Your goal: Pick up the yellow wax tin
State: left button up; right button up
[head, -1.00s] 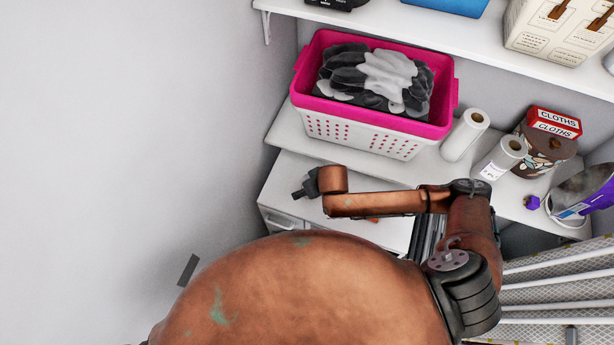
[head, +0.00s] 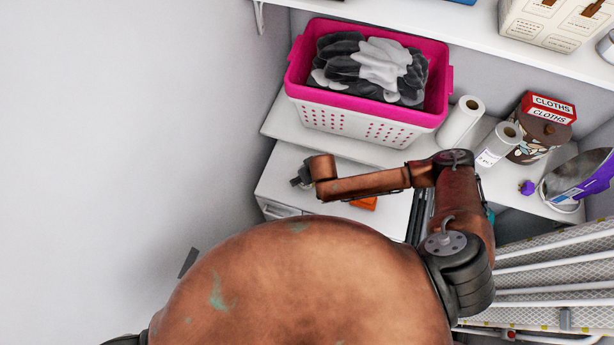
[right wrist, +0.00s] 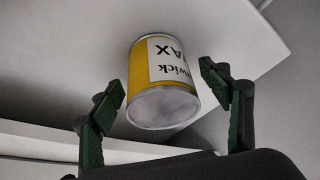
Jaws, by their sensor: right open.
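The yellow wax tin (right wrist: 163,84) shows in the right wrist view, with a yellow and white label whose lettering is upside down and a grey metal end toward the camera. It rests against a white surface. My right gripper (right wrist: 168,98) is open, with one dark green finger on each side of the picture. The tin lies ahead of and between the fingers, with gaps visible on both sides. I cannot make out the tin in the head view. My left gripper is out of view.
A pink and white basket (head: 360,110) of dark and grey cloths stands behind my right arm. An orange object (head: 363,203) lies below my forearm. A white shelf (head: 440,38) overhangs the back.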

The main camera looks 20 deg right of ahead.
jog(key=shift+c, duration=0.6)
jog(key=c, duration=1.4)
